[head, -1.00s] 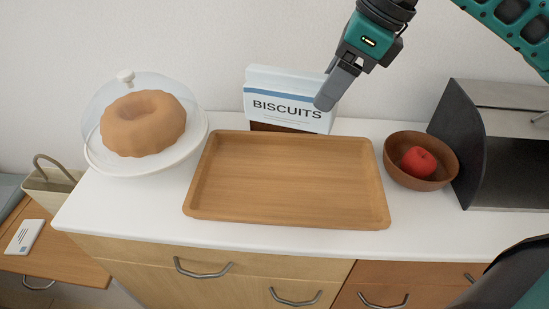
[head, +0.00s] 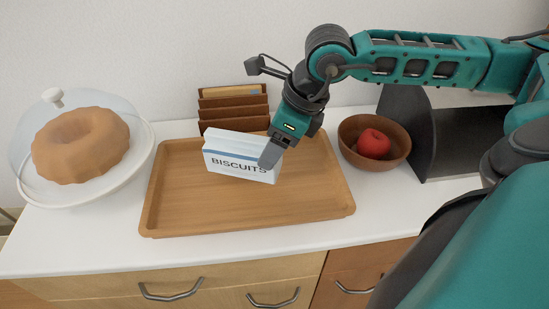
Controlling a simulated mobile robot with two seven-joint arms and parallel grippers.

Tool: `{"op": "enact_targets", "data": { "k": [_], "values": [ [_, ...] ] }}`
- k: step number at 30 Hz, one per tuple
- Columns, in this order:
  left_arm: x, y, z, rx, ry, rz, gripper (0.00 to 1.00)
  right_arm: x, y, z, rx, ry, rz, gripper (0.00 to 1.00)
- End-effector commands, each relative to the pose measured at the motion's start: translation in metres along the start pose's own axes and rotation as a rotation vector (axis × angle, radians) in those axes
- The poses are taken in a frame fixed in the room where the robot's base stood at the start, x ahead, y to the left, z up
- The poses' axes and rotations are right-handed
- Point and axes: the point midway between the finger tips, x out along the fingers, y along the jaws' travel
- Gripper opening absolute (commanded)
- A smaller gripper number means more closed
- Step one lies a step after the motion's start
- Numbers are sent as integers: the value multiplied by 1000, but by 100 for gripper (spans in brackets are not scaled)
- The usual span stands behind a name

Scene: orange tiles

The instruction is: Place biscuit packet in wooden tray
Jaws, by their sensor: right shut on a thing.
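The biscuit packet (head: 238,158) is a white box with a blue stripe and the word BISCUITS. It stands upright, slightly tilted, over the back middle part of the wooden tray (head: 190,222). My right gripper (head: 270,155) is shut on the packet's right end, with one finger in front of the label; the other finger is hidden. I cannot tell whether the packet's bottom touches the tray floor. The tray is otherwise empty. My left gripper is not in view.
A brown letter rack (head: 233,107) stands behind the tray. A brown bowl (head: 399,155) with a red apple (head: 374,143) is to the right, beside a dark and grey bread box (head: 455,150). A cake (head: 80,145) under a clear dome is at left.

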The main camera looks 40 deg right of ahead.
Motion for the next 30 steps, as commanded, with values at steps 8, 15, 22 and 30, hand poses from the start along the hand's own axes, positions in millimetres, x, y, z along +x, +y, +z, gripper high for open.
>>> {"op": "enact_targets", "data": {
  "k": [8, 15, 22, 30],
  "values": [
    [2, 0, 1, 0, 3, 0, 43, 35, 1, -14, 0, 0, 3, 23],
    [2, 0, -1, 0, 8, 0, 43, 40, 0, -16, -1, -2, 1, 23],
    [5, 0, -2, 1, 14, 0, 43, 42, 0, -18, 0, 1, 1, 66],
    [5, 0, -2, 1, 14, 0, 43, 41, 0, -18, -1, 1, 1, 89]
  ]
}}
